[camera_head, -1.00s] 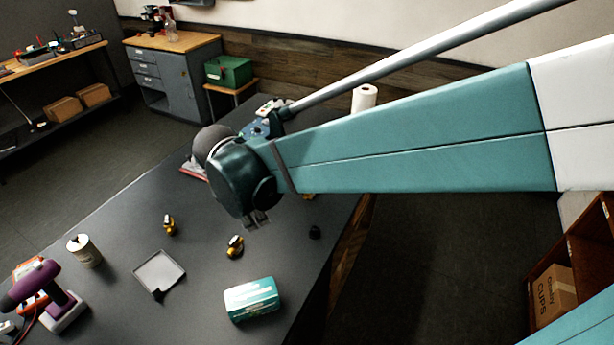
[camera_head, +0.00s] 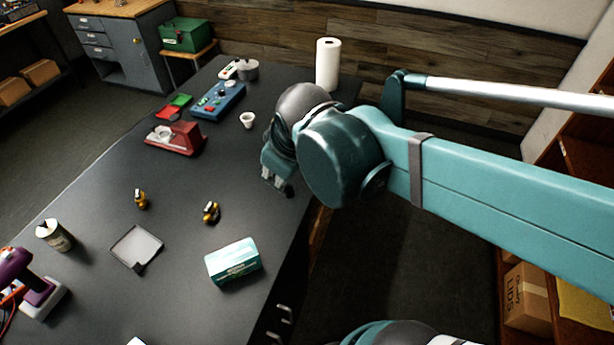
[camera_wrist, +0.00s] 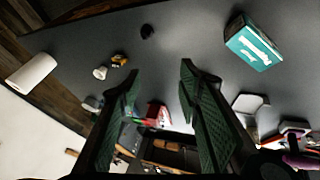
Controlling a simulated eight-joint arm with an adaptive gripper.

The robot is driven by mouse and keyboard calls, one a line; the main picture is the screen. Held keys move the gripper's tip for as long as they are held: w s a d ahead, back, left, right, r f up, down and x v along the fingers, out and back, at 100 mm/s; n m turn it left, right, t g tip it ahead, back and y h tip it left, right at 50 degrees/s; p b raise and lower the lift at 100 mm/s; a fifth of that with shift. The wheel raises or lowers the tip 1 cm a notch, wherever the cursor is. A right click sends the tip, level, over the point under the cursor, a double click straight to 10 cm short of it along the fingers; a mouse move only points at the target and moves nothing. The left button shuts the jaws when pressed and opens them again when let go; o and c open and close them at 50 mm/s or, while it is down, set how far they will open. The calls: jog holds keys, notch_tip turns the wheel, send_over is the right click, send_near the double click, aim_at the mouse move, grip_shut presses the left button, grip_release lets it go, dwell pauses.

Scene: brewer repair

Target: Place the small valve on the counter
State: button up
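Two small brass-and-black valve-like parts stand on the dark counter (camera_head: 95,190) in the head view, one on the left (camera_head: 140,198) and one nearer the middle (camera_head: 211,211). I cannot tell which is the small valve. A third yellow-and-black part (camera_wrist: 119,60) lies beside a white cup in the wrist view; my arm seems to hide it in the head view. My gripper (camera_head: 277,185) hangs over the counter's right edge, up and right of the two parts. In the wrist view my gripper (camera_wrist: 160,67) is open, with nothing between its fingers.
A teal box (camera_head: 233,261) and a grey tray (camera_head: 137,248) lie nearer. A can (camera_head: 54,235) and purple tool (camera_head: 18,270) are at left. A red machine (camera_head: 174,138), blue device (camera_head: 218,101), white cup (camera_head: 247,119) and paper roll (camera_head: 328,64) stand farther back.

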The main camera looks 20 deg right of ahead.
jog(key=s+d+m+t, duration=0.1)
jog(key=s+d+m, duration=0.3)
jog(key=s+m, duration=0.1)
jog(key=shift+r+m, duration=0.2)
jog(key=shift+m, duration=0.6)
